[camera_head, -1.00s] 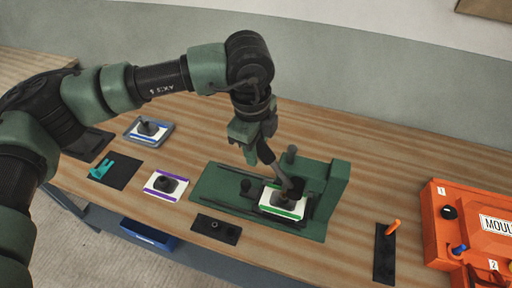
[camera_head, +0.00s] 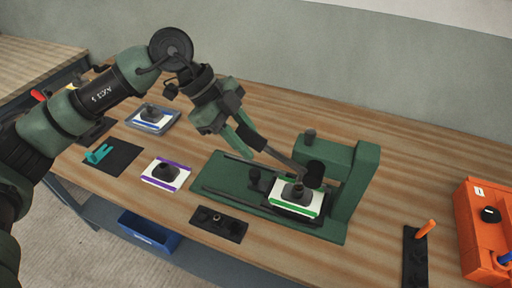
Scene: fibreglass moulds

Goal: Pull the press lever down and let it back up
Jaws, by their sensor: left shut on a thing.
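The green press (camera_head: 362,185) stands on the bench, right of centre, with its flat green base reaching left. Its dark lever (camera_head: 277,153) slants up and left from the press head to my left gripper (camera_head: 243,130). The gripper is shut on the lever's outer end, and its fingers partly hide the grip. A white plate with green edges (camera_head: 283,207) and a dark knob (camera_head: 298,191) lies on the base, below and beside the black ram (camera_head: 315,174). I cannot tell whether the ram touches it. My right gripper is out of view.
A purple-edged plate (camera_head: 152,180), a blue-edged plate in a grey tray (camera_head: 170,124), a teal piece on a black mat (camera_head: 122,163) and a small black plate (camera_head: 232,229) lie to the left. An orange-handled piece (camera_head: 425,230) and an orange mould box (camera_head: 470,220) stand right.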

